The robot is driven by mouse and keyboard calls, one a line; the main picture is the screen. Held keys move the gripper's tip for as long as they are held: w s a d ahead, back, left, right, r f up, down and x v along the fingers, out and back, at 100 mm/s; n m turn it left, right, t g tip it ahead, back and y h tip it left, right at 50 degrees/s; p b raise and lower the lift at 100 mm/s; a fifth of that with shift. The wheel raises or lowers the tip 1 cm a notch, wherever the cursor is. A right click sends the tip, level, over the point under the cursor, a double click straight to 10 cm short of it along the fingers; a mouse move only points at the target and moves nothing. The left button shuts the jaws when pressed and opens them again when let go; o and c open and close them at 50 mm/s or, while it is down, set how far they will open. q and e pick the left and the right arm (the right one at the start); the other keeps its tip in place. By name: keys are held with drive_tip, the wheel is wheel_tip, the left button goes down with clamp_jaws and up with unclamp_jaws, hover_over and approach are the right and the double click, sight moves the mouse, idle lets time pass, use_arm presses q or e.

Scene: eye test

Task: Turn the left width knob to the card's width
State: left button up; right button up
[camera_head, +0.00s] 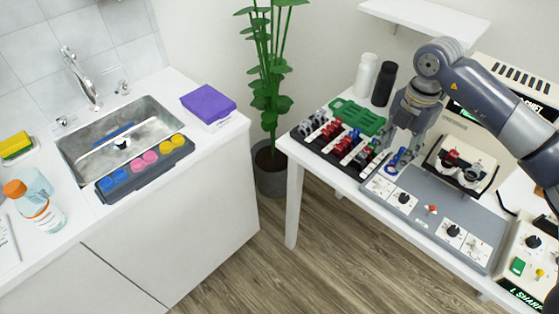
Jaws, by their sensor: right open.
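My right gripper (401,150) comes down from the upper right and is open above the back left corner of a grey panel (418,213) on the right-hand table. A blue ring-shaped piece (398,161) shows just below its fingers; I cannot tell whether they touch. The panel carries white plates with black knobs: one at the left (404,198), one further right (453,230). I cannot tell which is the left width knob or read any scale. I cannot make out a card for certain. My left gripper is not in view.
A black rack (325,145) with several red and grey pieces and a green tray (357,117) lies left of the gripper. White (365,75) and black (384,84) bottles stand behind. A sink counter (215,150) is at left.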

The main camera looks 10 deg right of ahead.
drive_tip(key=s+a+n+t+y, duration=0.1)
drive_tip(key=a+n+y, duration=0.3)
drive_tip(key=a+y, duration=0.8)
drive_tip(key=shift+s+a+r, duration=0.3)
drive_tip(key=shift+a+r, duration=0.15)
drive_tip(key=shift+a, duration=7.3)
